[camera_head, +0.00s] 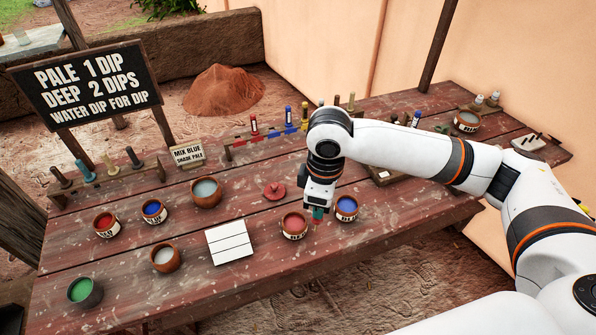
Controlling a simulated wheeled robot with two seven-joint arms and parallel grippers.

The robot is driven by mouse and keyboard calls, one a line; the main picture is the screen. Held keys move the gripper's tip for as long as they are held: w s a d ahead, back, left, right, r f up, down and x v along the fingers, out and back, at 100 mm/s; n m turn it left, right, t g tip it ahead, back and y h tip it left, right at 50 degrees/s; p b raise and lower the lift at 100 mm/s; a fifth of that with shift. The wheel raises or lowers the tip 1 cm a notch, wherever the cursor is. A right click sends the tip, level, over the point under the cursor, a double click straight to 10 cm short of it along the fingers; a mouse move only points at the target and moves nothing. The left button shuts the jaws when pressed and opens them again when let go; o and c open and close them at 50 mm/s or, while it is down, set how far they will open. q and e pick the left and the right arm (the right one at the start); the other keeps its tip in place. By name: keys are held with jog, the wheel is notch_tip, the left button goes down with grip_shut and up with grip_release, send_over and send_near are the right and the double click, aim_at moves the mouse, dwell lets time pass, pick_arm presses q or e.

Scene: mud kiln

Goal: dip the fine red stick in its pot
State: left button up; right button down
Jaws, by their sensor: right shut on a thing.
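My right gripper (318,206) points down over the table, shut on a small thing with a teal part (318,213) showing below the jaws. Most of that thing is hidden by the gripper, so I cannot tell whether it is the fine red stick. The gripper is between a labelled pot of red (294,225) on its left and a labelled pot of blue (347,208) on its right. Another pot of red (105,225) stands at the left. Red-marked upright sticks (253,124) stand in the rack at the back. My left gripper is out of view.
A blue pot (154,211), pale-liquid bowls (206,191) (165,257) and a green pot (84,291) stand at the left. A white ruled card (230,242) and red lid (274,190) lie mid-table. A stick rack (107,182) and signboard (88,83) are at left.

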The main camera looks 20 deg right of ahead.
pick_arm(q)
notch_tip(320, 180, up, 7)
jog(key=p, duration=0.7)
pick_arm(e)
jog(key=w+a+f+n, duration=0.1)
jog(key=w+n, duration=0.4)
jog(key=n, duration=0.9)
jog(key=w+a+f+n, duration=0.15)
jog(key=w+n, duration=0.25)
jog(key=n, duration=1)
pick_arm(q)
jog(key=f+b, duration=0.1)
jog(key=b, duration=0.1)
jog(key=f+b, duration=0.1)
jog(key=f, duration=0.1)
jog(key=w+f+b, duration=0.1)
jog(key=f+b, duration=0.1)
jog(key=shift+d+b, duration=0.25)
jog(key=shift+b, duration=0.05)
pick_arm(e)
jog(key=f, duration=0.5)
jog(key=shift+w, duration=0.2)
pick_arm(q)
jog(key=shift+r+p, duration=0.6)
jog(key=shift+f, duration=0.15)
pick_arm(e)
jog(key=shift+f, duration=0.15)
